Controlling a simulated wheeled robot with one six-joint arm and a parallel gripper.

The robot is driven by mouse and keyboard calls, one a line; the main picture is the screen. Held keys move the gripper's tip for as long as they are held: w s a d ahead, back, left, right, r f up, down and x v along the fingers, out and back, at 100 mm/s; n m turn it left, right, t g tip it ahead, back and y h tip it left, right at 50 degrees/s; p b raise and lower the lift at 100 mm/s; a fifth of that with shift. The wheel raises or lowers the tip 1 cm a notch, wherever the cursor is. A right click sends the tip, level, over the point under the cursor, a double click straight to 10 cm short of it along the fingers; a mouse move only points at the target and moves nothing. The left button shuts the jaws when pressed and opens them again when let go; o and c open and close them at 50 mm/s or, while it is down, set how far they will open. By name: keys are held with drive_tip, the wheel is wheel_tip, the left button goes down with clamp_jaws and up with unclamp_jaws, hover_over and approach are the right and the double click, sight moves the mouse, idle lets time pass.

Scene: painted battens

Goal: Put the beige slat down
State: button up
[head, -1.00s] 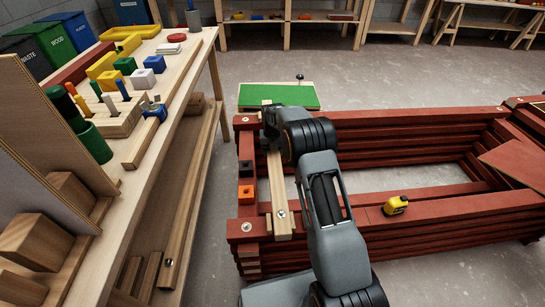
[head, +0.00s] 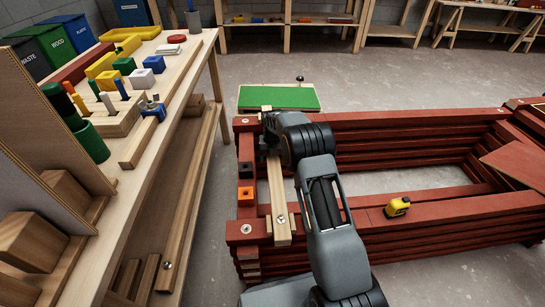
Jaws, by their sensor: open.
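The beige slat (head: 277,194) lies lengthwise at the left end of the red batten frame (head: 463,199). Its near end, with a round metal fastener, rests over the near red batten.
A black block (head: 246,170) and an orange block (head: 246,193) sit on the left red batten. A yellow tape measure (head: 397,206) is on the near batten. A green board (head: 279,97) lies beyond the frame. A workbench (head: 190,105) with blocks stands left.

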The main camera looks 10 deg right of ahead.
wheel_tip(320, 180, up, 12)
drive_tip(key=p, duration=0.5)
drive_tip(key=shift+r, duration=0.2)
drive_tip(key=s+r+m+t+p, duration=0.1)
drive_tip(key=s+r+m+p, duration=0.45)
drive_tip(key=r, duration=0.45)
drive_tip(key=s+r+m+p, duration=0.5)
drive_tip(key=r+m+p, duration=0.1)
drive_tip(key=r, duration=0.5)
drive_tip(key=s+r+m+t+p, duration=0.1)
drive_tip(key=s+r+m+p, duration=0.45)
drive_tip(key=r, duration=0.45)
drive_tip(key=s+r+m+p, duration=0.5)
drive_tip(key=s+m+p, duration=0.1)
drive_tip(key=s+m, duration=0.2)
drive_tip(key=s+r+m+t+p, duration=0.1)
drive_tip(key=s+r+m+p, duration=0.5)
drive_tip(key=s+m, duration=0.3)
drive_tip(key=shift+s+a+t+p, duration=0.15)
drive_tip(key=shift+s+t+p, duration=0.15)
drive_tip(key=shift+s+p, duration=0.1)
